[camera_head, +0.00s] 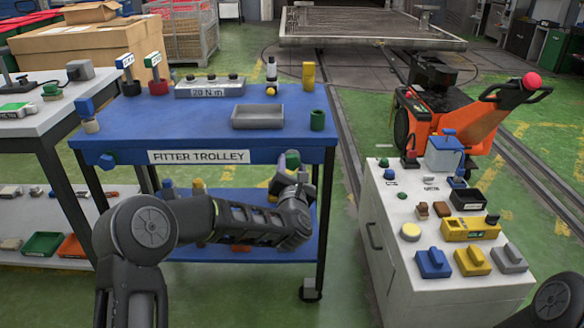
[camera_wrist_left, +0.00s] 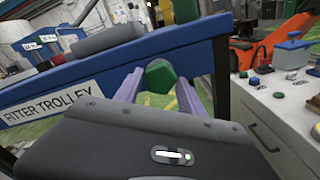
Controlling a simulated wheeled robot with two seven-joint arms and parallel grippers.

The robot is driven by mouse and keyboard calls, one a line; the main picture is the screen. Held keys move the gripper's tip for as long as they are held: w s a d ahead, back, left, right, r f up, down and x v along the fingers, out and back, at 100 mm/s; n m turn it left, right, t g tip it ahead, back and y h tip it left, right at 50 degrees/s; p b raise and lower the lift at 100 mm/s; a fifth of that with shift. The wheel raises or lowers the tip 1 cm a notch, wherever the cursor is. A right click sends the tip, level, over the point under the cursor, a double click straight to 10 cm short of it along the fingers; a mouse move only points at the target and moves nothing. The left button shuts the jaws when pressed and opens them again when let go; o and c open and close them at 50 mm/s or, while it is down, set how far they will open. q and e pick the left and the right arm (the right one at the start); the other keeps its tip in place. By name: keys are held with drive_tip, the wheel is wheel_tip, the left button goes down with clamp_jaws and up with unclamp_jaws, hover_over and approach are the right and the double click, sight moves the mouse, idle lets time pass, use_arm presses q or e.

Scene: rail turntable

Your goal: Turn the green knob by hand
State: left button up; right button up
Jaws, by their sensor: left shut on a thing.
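The green knob (camera_head: 293,158) is on the front edge of the blue trolley top, near its right corner, to the right of the "FITTER TROLLEY" label. My left gripper (camera_head: 298,175) reaches it from the front and below. In the left wrist view the green knob (camera_wrist_left: 160,76) sits between the two pale fingers (camera_wrist_left: 158,84), which are shut on it. The arm and fingers hide part of the knob in the head view. My right gripper is out of view; only a piece of that arm shows at the lower right.
A blue knob (camera_head: 107,160) is on the trolley's left front. On the blue trolley top (camera_head: 190,122) stand a grey tray (camera_head: 258,117), a green cup (camera_head: 317,121) and a torque box (camera_head: 210,88). A white cabinet (camera_head: 400,245) with switches stands to the right, beyond a floor gap.

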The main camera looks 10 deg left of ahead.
use_arm(q)
drive_tip(key=m+b, duration=0.3)
drive_tip(key=shift+f+m, duration=0.15)
drive_tip(key=shift+m, duration=0.25)
drive_tip(key=m+b, duration=0.1)
drive_tip(key=m, duration=0.1)
drive_tip(key=shift+m, duration=0.4)
drive_tip(key=m+b, duration=0.1)
drive_tip(key=m, duration=0.2)
drive_tip(key=shift+m, duration=0.3)
drive_tip(key=m, duration=0.9)
drive_tip(key=shift+p, duration=0.4)
drive_tip(key=o, duration=1.3)
